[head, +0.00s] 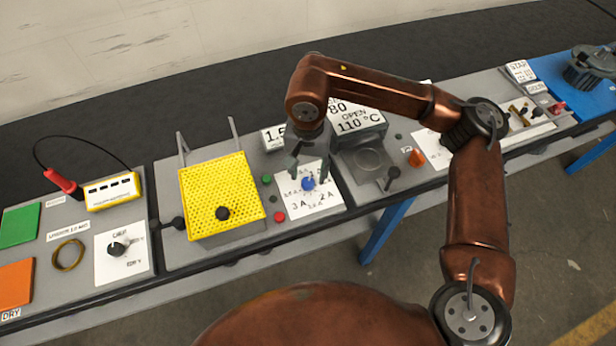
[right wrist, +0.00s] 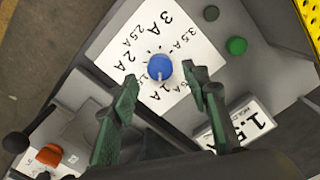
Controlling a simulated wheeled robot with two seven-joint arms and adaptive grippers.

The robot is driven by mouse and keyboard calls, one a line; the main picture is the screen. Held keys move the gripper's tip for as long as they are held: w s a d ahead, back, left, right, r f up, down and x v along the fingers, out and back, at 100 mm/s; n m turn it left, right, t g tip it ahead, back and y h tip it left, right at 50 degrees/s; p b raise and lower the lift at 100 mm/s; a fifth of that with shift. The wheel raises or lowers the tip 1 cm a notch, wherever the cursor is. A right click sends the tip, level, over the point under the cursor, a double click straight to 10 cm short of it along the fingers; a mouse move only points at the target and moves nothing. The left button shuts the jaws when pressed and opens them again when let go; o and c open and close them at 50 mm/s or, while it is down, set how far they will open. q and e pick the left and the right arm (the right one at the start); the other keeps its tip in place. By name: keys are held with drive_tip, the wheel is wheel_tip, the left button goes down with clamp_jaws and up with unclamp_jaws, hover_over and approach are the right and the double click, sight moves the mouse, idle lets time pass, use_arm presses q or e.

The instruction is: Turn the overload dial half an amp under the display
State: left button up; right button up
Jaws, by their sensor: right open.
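The overload dial is a blue knob (head: 308,184) on a white scale plate (head: 322,202) marked in amps; 1 A, 2 A and 3 A are readable. In the right wrist view the blue knob (right wrist: 160,68) shows between the fingertips; I cannot tell whether they touch it, nor surely where its pointer stands. The display sign (head: 272,138) is partly hidden by my arm and starts with 1.5; it also shows in the right wrist view (right wrist: 246,125). My right gripper (head: 307,168) is open over the knob, pointing down. My left gripper is not in view.
A green button (head: 267,180) and a red button (head: 279,217) sit left of the plate. A yellow perforated guard (head: 222,190) stands further left. To the right are a box with an OPEN 110 °C sign (head: 355,120), a black lever (head: 391,175) and an orange knob (head: 416,157).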

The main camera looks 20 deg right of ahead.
sight(308, 181)
wheel_tip(308, 181, up, 9)
drive_tip(key=shift+f, duration=0.2)
idle(0.5)
